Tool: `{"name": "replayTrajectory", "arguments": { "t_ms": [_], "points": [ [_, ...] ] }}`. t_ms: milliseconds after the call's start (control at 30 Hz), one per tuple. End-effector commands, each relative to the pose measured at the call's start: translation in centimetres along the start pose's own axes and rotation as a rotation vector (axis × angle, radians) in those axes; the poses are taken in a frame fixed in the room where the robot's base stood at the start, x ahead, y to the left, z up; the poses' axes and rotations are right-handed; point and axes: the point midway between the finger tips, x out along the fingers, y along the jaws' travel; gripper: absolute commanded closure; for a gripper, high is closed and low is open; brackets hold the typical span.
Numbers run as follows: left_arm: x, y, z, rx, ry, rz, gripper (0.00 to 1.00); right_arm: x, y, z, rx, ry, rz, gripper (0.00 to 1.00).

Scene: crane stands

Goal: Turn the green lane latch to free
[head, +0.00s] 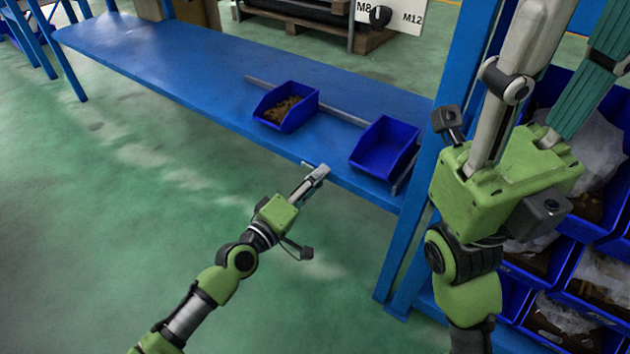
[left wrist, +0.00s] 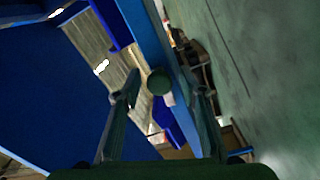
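My left gripper (head: 318,171) is at the front edge of the blue table, between the two blue bins. In the left wrist view its two dark fingers (left wrist: 168,84) are spread apart. A round dark green knob (left wrist: 158,82) shows between them, nearer the left finger; it looks like the green lane latch. I cannot tell whether either finger touches it. In the head view the latch is hidden at the gripper. My right gripper (head: 562,62) is raised close to the camera at the right, its fingers spread and empty, the tips partly out of frame.
The blue table (head: 190,65) carries a bin with brown parts (head: 290,107) and an empty blue bin (head: 385,148), with a grey rail (head: 340,115) behind them. A blue post (head: 425,200) and stacked bins (head: 560,325) stand at the right. The floor at left is clear.

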Motion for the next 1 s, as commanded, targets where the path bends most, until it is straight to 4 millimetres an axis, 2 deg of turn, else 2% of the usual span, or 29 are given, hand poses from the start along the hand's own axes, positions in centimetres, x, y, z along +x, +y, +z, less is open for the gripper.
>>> {"name": "replayTrajectory", "arguments": {
  "t_ms": [167,600,800,1000],
  "points": [
    [-1.3,-0.1,0.0,0.001,0.0,-0.001,0.62,0.0,0.1,0.0,0.0,0.002,0.002,0.6],
    [-10.1,-0.1,0.1,0.002,-0.002,-0.003,0.62,0.0,0.1,0.0,0.0,0.001,0.005,0.6],
    [-11.8,-0.1,0.0,0.0,-0.001,-0.002,0.62,0.0,0.1,0.0,0.0,0.001,0.005,0.6],
    [-12.0,0.0,0.0,-0.001,0.0,0.0,0.62,0.0,0.1,0.0,0.0,0.001,0.005,0.6]
  ]
}}
